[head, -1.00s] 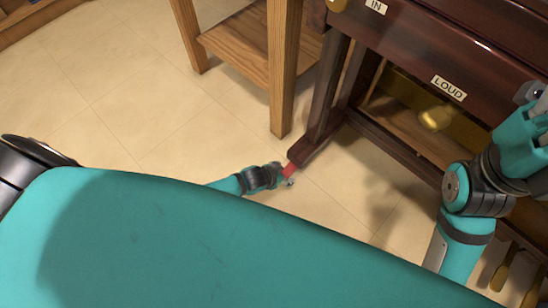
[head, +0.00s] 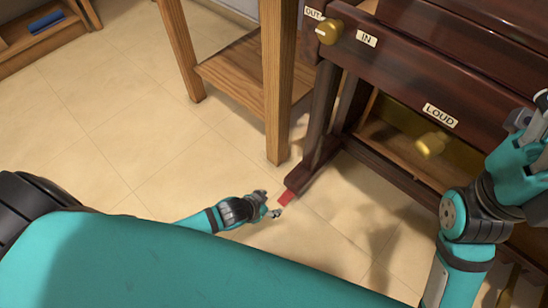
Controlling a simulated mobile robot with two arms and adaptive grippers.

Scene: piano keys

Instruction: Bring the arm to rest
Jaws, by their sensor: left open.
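My left gripper (head: 271,206) is low over the tiled floor, near the foot of the dark wooden piano cabinet (head: 345,125). Its jaws are open, with no object between them. A red piece (head: 287,198) at the end of the cabinet's foot is just right of the fingers, with a small gap in the picture.
A light wooden stand (head: 277,85) stands left of the cabinet. Brass knobs (head: 329,31) and labels mark the cabinet front. A wooden shelf with a blue item (head: 47,22) is at the far left. The tiled floor (head: 120,130) between is clear.

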